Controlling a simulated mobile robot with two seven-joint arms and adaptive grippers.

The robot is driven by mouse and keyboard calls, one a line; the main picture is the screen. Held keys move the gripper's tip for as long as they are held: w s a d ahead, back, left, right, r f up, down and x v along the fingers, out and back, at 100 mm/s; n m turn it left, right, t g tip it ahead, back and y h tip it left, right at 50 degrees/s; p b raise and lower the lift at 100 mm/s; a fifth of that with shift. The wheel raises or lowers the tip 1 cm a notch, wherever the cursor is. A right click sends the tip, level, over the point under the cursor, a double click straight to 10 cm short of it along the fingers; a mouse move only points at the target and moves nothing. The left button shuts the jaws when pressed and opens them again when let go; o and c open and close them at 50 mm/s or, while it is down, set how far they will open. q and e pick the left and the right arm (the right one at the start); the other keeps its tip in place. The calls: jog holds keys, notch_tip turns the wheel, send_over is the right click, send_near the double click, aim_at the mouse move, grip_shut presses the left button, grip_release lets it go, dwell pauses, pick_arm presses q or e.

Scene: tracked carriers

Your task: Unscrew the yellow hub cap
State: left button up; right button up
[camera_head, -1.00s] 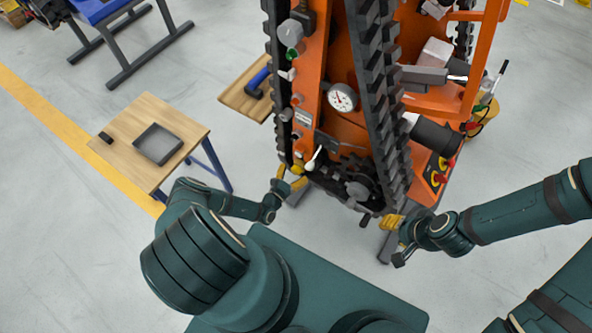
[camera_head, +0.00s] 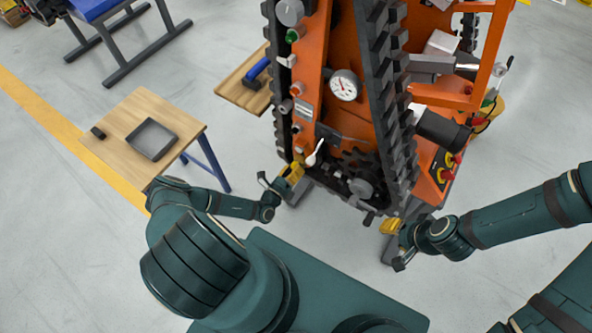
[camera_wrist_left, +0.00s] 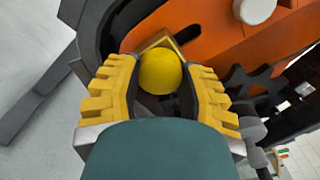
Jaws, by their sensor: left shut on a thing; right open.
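The yellow hub cap (camera_wrist_left: 160,70) is a smooth, rounded yellow cap low on the orange tracked carrier (camera_head: 345,118). My left gripper (camera_head: 292,174) is at the lower left end of the carrier, and its fingers hide most of the cap in the head view. In the left wrist view, its yellow ridged fingers (camera_wrist_left: 160,88) are shut on the cap, one on each side. A brass-coloured angular edge shows behind the cap. My right gripper (camera_head: 390,227) is open and empty beside the lower right of the carrier.
A small wooden table (camera_head: 112,127) with a grey tray (camera_head: 152,139) stands at the left. A wooden shelf (camera_head: 235,90) with a blue-handled tool is left of the carrier. A white lever (camera_head: 315,153) and dark gears (camera_head: 358,170) are close to my left gripper.

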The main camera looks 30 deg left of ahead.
pick_arm(q)
jog(key=shift+n, duration=0.3)
jog(key=n+b, duration=0.5)
jog(key=n, duration=0.4)
jog(key=shift+n+b, duration=0.4)
jog(key=shift+w, duration=0.1)
